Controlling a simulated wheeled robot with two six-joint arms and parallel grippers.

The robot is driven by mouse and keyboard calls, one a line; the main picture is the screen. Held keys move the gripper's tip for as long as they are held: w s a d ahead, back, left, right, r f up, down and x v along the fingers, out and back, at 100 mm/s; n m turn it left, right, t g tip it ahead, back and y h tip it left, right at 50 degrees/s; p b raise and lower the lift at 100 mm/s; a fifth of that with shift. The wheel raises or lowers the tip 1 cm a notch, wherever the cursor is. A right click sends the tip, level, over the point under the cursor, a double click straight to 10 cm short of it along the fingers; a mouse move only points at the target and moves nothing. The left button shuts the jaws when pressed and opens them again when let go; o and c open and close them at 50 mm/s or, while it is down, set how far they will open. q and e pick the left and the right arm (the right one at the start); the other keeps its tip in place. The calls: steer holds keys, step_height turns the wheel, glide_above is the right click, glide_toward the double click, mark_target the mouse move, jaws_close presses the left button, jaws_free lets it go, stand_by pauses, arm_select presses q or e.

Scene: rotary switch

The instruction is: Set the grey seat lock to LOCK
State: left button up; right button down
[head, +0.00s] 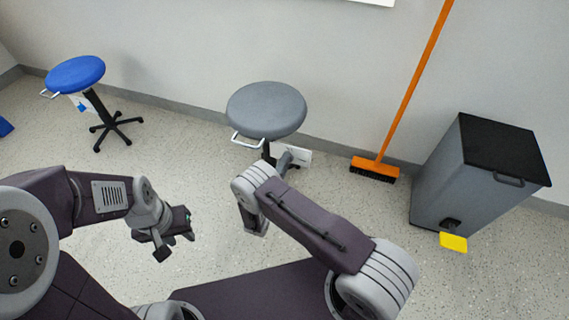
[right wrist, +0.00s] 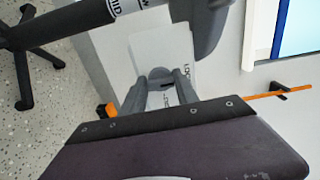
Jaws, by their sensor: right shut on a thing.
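The grey stool (head: 266,110) stands against the back wall, with a round grey seat and a pale metal handle (head: 247,139) at its left edge. A white card (head: 298,157) shows below the seat; in the right wrist view the white card (right wrist: 164,50) carries lettering that reads partly as LOCK. My right gripper (right wrist: 162,86) is under the seat, shut on the grey seat lock, which is mostly hidden between the fingers; its setting cannot be read. My left gripper (head: 175,245) is open and empty over the floor at the left.
A blue stool (head: 75,73) stands at the back left. An orange broom (head: 405,100) leans on the wall right of the grey stool. A grey bin (head: 460,185) with a black lid and yellow pedal stands at the right. The floor between the stools is clear.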

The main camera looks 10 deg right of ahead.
steer(key=c, duration=0.9)
jaws_free()
steer(key=p+v, duration=0.3)
steer(key=v, duration=0.6)
